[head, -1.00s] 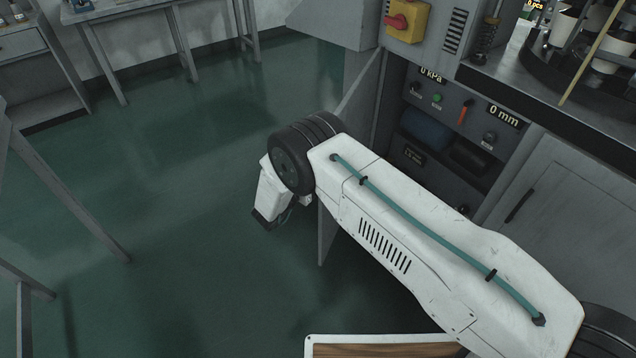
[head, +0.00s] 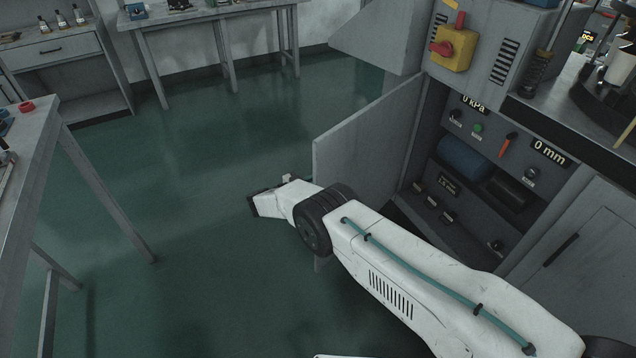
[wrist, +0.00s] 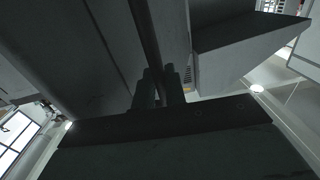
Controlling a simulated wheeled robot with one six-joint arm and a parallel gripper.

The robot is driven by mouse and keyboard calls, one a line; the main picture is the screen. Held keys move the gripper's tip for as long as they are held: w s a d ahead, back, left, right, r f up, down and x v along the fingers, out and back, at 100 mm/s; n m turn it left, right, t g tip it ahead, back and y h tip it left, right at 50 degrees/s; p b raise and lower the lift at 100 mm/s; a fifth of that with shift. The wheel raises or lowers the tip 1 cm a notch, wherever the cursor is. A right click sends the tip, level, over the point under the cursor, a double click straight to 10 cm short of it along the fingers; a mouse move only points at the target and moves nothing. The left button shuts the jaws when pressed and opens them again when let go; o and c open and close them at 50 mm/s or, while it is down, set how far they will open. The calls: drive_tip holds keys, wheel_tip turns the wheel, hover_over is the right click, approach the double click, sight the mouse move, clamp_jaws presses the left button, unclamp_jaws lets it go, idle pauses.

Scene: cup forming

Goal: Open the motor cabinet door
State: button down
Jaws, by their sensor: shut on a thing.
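The motor cabinet door (head: 365,135) is a flat grey panel. It stands swung wide open, leaving the cabinet interior (head: 470,175) exposed with its controls, a blue cylinder and dark parts. My gripper (wrist: 160,88) is shut in the wrist view, its two dark fingers around a thin dark bar that looks like the door's handle. A large grey panel (wrist: 75,45), apparently the door, fills the upper left of that view. In the head view my arm reaches to the door's outer side; the fingertips are hidden there, and the wrist covers the door's lower part.
Another cabinet door (head: 580,255) with a dark handle is shut at the right. A yellow and red switch (head: 452,45) sits above the opening. A grey table (head: 30,170) stands at the left and a bench (head: 205,15) at the back. The green floor (head: 200,170) between them is clear.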

drive_tip(key=shift+w, duration=0.3)
drive_tip(key=c, duration=1.5)
unclamp_jaws()
drive_tip(key=shift+w+d, duration=0.15)
drive_tip(key=shift+c, duration=0.2)
drive_tip(key=v, duration=0.8)
